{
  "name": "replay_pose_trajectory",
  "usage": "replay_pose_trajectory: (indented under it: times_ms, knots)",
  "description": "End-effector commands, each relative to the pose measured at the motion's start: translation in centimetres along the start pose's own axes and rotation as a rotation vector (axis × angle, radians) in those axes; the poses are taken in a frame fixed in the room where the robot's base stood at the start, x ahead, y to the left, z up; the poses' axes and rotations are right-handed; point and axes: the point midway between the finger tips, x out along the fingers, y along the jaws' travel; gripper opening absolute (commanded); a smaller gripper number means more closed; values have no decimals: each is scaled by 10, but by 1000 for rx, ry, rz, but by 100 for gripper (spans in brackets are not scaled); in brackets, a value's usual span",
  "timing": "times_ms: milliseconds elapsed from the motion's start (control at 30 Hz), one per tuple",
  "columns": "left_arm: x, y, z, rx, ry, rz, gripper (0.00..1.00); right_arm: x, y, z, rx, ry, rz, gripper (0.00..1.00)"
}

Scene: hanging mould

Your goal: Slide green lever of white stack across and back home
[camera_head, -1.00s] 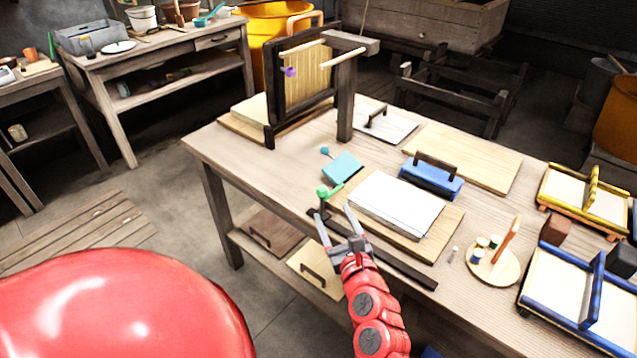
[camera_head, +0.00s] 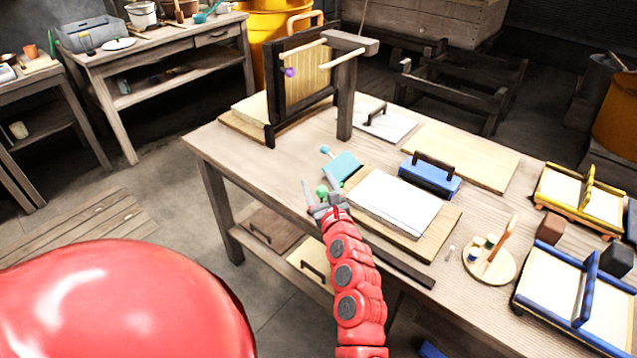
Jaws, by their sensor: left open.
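The white stack (camera_head: 396,203) lies on a wooden board (camera_head: 437,240) on the table. The green lever (camera_head: 322,190) has a round knob and stands at the left end of a dark rail (camera_head: 400,268) along the table's front edge. My left gripper (camera_head: 320,187) is open at the green knob, its fingers seeming to lie on either side of it. The fingers and wrist hide the lever's lower part, and I cannot tell whether they touch it. My right gripper is not in view.
A teal block (camera_head: 343,166) with a knob lies just behind the lever. A blue block with a dark handle (camera_head: 430,178) stands behind the stack. A dark upright frame (camera_head: 345,100) stands at the back left. A round board with small pots (camera_head: 490,265) lies to the right.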

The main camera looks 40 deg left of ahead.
Motion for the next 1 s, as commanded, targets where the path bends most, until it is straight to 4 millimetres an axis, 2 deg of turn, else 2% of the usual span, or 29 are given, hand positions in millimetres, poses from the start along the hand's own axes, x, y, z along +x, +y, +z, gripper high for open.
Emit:
replay_pose_trajectory:
  times_ms: [133, 167, 500, 533, 1000]
  knots:
    - [0, 0, 0, 0, 0, 0, 68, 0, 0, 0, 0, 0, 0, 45]
    - [0, 0, 0, 0, 0, 0, 65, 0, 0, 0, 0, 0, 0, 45]
    - [0, 0, 0, 0, -1, 1, 4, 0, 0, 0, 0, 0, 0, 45]
    - [0, 0, 0, 0, -1, 1, 0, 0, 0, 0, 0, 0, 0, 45]
    - [0, 0, 0, 0, -1, 1, 0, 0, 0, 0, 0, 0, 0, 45]
